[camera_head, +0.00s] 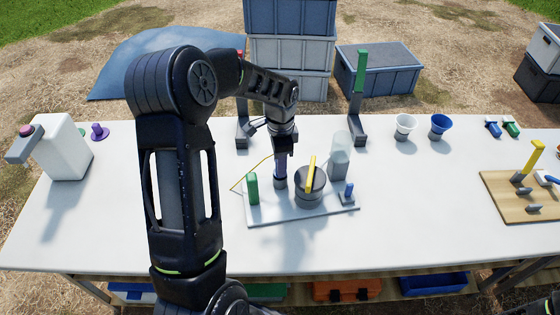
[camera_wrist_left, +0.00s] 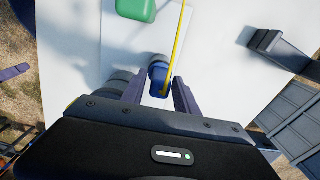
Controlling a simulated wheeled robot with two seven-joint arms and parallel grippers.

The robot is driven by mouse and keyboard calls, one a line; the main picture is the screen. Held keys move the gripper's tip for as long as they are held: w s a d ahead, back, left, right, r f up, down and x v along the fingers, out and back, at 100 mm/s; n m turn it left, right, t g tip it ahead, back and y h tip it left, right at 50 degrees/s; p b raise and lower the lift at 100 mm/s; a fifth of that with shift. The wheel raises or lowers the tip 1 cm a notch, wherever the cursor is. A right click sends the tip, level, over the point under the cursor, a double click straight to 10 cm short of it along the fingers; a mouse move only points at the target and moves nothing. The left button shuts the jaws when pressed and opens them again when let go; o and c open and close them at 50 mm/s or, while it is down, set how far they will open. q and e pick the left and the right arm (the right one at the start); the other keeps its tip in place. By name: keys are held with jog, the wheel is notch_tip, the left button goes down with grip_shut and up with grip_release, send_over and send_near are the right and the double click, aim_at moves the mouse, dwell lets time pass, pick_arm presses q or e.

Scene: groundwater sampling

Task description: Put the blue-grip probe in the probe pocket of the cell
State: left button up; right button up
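My left gripper (camera_head: 283,152) points down over the tray (camera_head: 325,211). Its fingers (camera_wrist_left: 160,92) are close against both sides of the blue-grip probe (camera_wrist_left: 158,76), so it looks shut on it. The probe hangs roughly upright just over a small grey cup (camera_head: 280,183), which looks like the pocket, beside the dark round cell (camera_head: 309,192) with a yellow bar on top. Whether the tip is inside the cup I cannot tell. My right gripper is out of view.
A clear cylinder (camera_head: 340,160) and a small blue-topped piece (camera_head: 349,192) stand on the tray's right part. Two dark stands (camera_head: 358,125) are behind. The table front is clear.

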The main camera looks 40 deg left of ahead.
pick_arm(q)
jog(key=shift+o, duration=0.7)
jog(key=shift+r, duration=0.5)
notch_tip(320, 180, up, 11)
jog(key=shift+r+b, duration=0.2)
jog(key=shift+b, duration=0.15)
